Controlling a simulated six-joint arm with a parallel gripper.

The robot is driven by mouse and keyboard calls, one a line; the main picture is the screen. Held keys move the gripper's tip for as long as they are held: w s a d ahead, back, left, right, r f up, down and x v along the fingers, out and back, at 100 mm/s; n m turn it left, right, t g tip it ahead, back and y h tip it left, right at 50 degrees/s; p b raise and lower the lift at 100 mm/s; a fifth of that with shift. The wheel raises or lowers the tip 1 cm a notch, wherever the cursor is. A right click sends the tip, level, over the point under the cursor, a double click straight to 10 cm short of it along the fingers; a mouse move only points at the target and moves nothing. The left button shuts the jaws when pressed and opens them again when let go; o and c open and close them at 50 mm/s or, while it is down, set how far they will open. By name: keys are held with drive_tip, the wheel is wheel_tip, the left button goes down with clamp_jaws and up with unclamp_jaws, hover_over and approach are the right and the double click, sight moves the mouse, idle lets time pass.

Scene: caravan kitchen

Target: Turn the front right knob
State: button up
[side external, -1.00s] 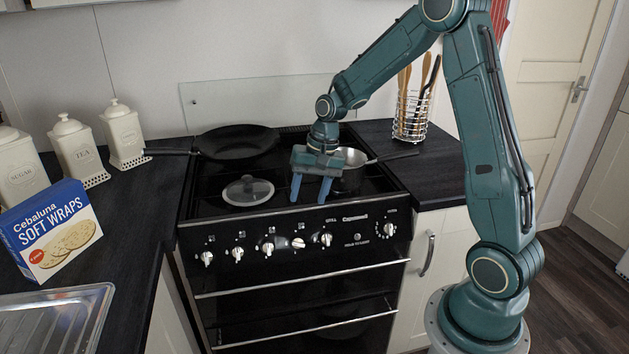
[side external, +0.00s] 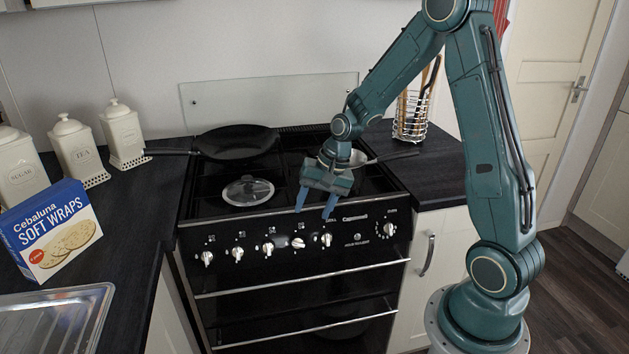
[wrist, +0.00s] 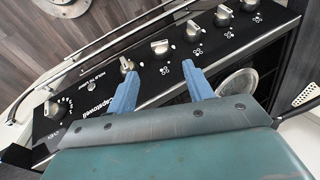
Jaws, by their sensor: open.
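Several pale knobs sit in a row on the black front panel of the cooker (side external: 357,240). The far right knob (side external: 389,230) stands apart from the others and shows at the left of the wrist view (wrist: 52,108). To its left are the grill knob (side external: 326,240), also in the wrist view (wrist: 127,66), and the knob beside it (side external: 298,243), also in the wrist view (wrist: 160,47). My gripper (side external: 313,210) has its two blue fingers apart and empty. It is over the front edge of the hob, above these two knobs, tilted down towards the panel and touching no knob.
A black frying pan (side external: 238,143) and a small lidded pan (side external: 248,191) stand on the hob. A steel saucepan (side external: 360,158) is behind my gripper, partly hidden. Oven door handles (side external: 300,280) run below the knobs. The space before the panel is clear.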

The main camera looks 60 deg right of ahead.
sight(299, 242)
drive_tip(key=shift+x, duration=5.35)
drive_tip(key=c, duration=1)
